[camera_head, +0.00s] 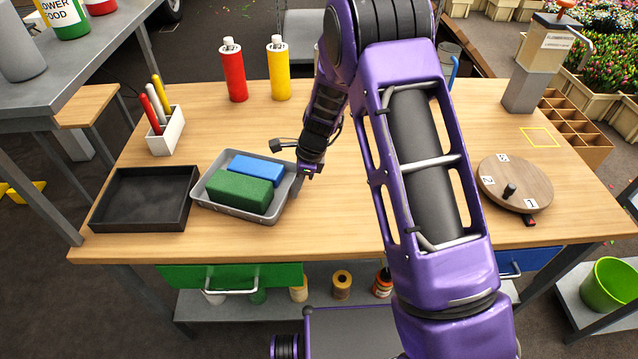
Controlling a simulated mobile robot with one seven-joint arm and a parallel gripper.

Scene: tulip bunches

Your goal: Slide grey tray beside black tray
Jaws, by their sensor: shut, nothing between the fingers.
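The grey tray (228,207) sits on the wooden table, left of centre, and holds a green block (239,190) and a blue block (256,169). The black tray (142,199) lies just left of it, close to the table's front left edge. It looks empty. Only a very narrow gap, if any, shows between the two trays. My gripper (303,186) is down at the right side of the grey tray, against or very near its right rim. Its fingers are shut with nothing between them. The fingertips are partly hidden.
A white holder (167,133) with pens stands behind the black tray. Red (233,70) and yellow (278,69) bottles stand at the back. A round wooden turntable (514,184) is at the right. My arm covers the table's middle.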

